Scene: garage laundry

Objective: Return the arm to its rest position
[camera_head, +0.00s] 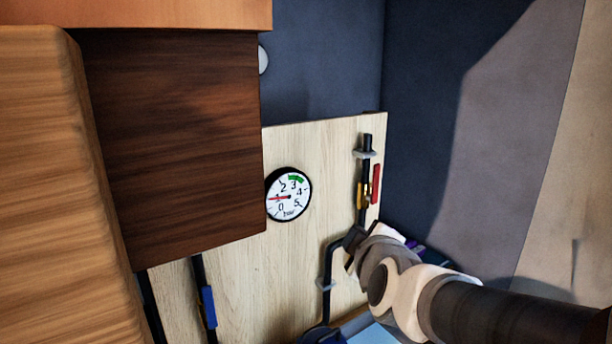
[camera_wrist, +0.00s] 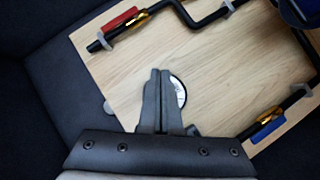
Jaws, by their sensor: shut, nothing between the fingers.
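My arm reaches in from the lower right of the head view, with its gripper end (camera_head: 352,243) in front of the lower right part of a light wooden board (camera_head: 320,150). In the wrist view my gripper (camera_wrist: 160,73) is shut and empty, its two dark fingers side by side. The fingers overlap a round white gauge (camera_wrist: 179,91) and hide part of it. The same gauge (camera_head: 288,195) is fully visible in the head view, its red needle near 1. I cannot tell how far the fingertips are from the board.
The board carries black pipes (camera_head: 328,272), a red-handled valve (camera_head: 376,183) and a blue-handled valve (camera_head: 208,306). A dark wooden cabinet (camera_head: 175,140) and a lighter wooden piece (camera_head: 60,200) fill the left. The dark wall (camera_head: 425,110) at upper right has clear room before it.

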